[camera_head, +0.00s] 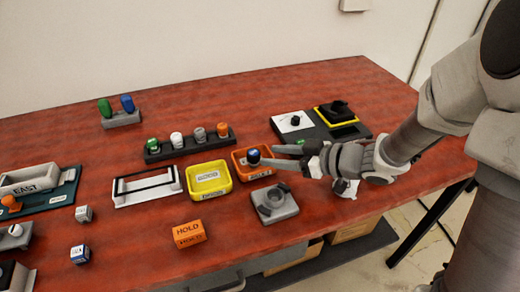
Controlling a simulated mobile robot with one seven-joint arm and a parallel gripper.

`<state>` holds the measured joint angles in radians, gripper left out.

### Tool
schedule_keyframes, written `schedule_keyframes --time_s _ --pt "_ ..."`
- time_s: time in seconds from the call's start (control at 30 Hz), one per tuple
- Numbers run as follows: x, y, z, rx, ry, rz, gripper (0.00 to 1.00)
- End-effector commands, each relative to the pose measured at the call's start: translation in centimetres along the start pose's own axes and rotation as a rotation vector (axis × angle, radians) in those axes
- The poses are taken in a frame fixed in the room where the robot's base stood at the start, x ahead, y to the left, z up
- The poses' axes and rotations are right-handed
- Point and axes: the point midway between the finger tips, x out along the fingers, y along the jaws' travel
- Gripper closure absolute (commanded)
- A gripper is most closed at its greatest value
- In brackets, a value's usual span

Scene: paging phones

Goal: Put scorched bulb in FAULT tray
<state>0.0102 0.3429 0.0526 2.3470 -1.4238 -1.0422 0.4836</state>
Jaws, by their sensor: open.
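A small dark bulb-like piece with a blue top (254,153) is in or just over the orange tray (262,174). I cannot tell whether it is the scorched bulb. My gripper (270,156) reaches in from the right, open, its two fingertips just right of this piece; contact is unclear. A yellow tray (210,194) stands left of the orange one and holds only a pale label. The tray labels are too small to read, so I cannot tell which is FAULT.
A dark rack (188,149) behind the trays holds green, white, grey and orange bulbs. A grey socket block (274,204) stands in front of the orange tray, near an orange HOLD block (189,234). A dark panel (322,130) lies behind my gripper.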

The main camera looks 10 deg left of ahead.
Motion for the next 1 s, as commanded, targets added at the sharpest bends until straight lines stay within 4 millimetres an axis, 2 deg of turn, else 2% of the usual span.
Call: schedule_keyframes --time_s 0.03,0.2,0.33,0.57,0.67,0.77,0.9,1.0 --pt "-1.3 0.1 -0.3 0.001 0.0 0.005 0.5" --pt "-3.9 0.1 -0.1 0.001 -0.001 0.003 0.5" --pt "-4.9 0.1 -0.1 0.0 0.0 0.002 0.5" --pt "-5.2 0.2 -0.1 -0.005 -0.004 0.013 0.5" --pt "-5.7 1.6 -0.5 -0.026 -0.031 0.088 0.5" --pt "-7.1 4.5 -1.4 -0.059 -0.088 0.246 0.5" --pt "-11.5 8.8 -3.1 -0.069 -0.196 0.541 0.5" --pt "-15.5 10.5 -4.0 -0.032 -0.272 0.732 0.5"
